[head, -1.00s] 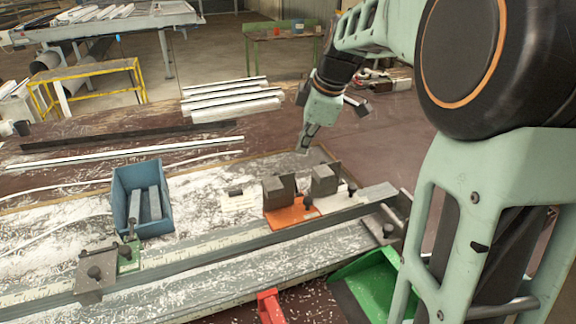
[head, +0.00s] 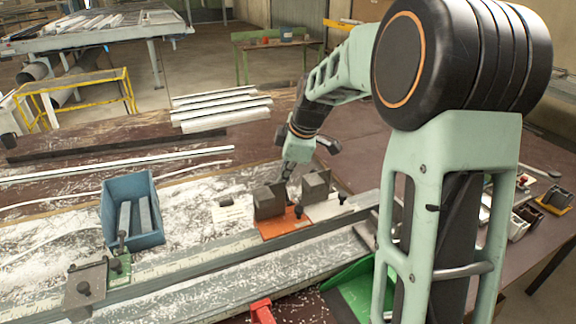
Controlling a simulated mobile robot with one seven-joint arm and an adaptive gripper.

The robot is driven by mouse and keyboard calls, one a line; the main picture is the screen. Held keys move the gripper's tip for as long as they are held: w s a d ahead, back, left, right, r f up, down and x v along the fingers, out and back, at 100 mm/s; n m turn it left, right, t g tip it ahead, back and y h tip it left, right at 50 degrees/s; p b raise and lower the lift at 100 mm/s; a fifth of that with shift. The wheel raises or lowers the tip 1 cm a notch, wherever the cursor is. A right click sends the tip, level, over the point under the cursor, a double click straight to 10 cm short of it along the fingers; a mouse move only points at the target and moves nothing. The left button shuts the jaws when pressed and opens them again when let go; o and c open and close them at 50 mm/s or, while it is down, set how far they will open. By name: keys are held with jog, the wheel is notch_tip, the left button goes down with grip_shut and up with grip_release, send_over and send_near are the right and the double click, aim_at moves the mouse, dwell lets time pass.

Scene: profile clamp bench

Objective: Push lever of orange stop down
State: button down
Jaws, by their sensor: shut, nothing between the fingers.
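The orange stop (head: 272,229) sits on the long rail of the bench, with a grey block (head: 268,203) on its left part. A small black knob (head: 298,211) stands at its front right. A dark upright piece (head: 283,189) rises behind the block; I cannot tell whether it is the lever. My gripper (head: 287,176) is shut and empty, pointing down just above and behind the orange stop, between the grey block and a second grey block (head: 316,184). Whether the fingertips touch the stop cannot be told.
A green stop (head: 121,268) with an upright black-knobbed lever (head: 122,241) stands on the rail at left. A blue bin (head: 131,212) holds grey bars. A green tray (head: 352,289) and red part (head: 262,310) lie in front. White shavings cover the bench.

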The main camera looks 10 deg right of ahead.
jog(key=shift+w+a+f, duration=0.1)
jog(key=shift+w+f, duration=0.05)
jog(key=shift+f, duration=0.25)
jog(key=shift+r+p, duration=0.1)
jog(key=shift+p, duration=0.3)
jog(key=shift+w+g+p, duration=0.25)
jog(key=shift+g+p, duration=0.05)
jog(key=shift+p, duration=0.15)
jog(key=shift+w+a+g+p, duration=0.1)
jog(key=shift+w+g+p, duration=0.25)
jog(key=shift+p, duration=0.6)
jog(key=g+p, duration=0.1)
jog(key=w+p, duration=0.1)
jog(key=shift+a+f+g+h+p, duration=0.15)
jog(key=shift+f+g+h+p, duration=0.15)
jog(key=shift+g+p, duration=0.05)
jog(key=shift+w+f+p, duration=0.3)
jog(key=shift+w+f, duration=0.1)
jog(key=shift+w, duration=0.05)
jog(key=shift+w+a+f+b, duration=0.2)
jog(key=shift+w+f+b, duration=0.25)
jog(key=shift+w+f, duration=0.4)
jog(key=shift+w+a+f+b, duration=0.15)
jog(key=shift+w+f+b, duration=0.3)
jog(key=shift+w+f, duration=0.35)
jog(key=shift+s+f, duration=0.1)
jog(key=shift+f, duration=0.05)
